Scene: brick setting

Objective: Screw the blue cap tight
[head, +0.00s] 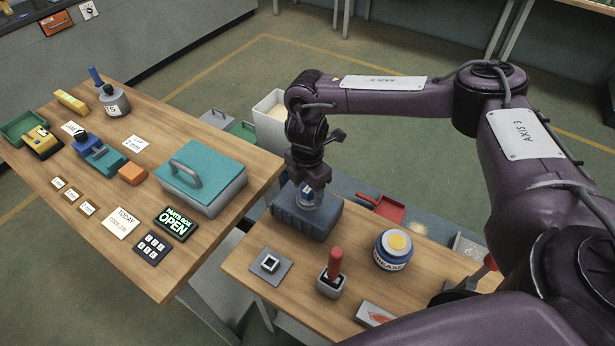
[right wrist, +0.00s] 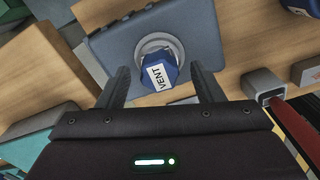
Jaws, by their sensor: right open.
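The blue cap (right wrist: 158,72) has a white label reading VENT and sits on a pale round neck on top of a blue-grey box (right wrist: 110,47). In the head view the cap (head: 307,196) shows partly below my right gripper, on the box (head: 322,220) at the left end of the near table. My right gripper (right wrist: 163,84) is open, with one finger on each side of the cap; the wrist view shows a gap on both sides. In the head view the right gripper (head: 308,188) points straight down over the box. My left gripper is not in view.
On the same table stand a square socket plate (head: 270,263), a red-handled tool in a grey holder (head: 333,272) and a grease jar (head: 393,250). A teal-lidded box (head: 203,176) stands on the left table. A red dustpan (head: 383,208) lies behind the near table.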

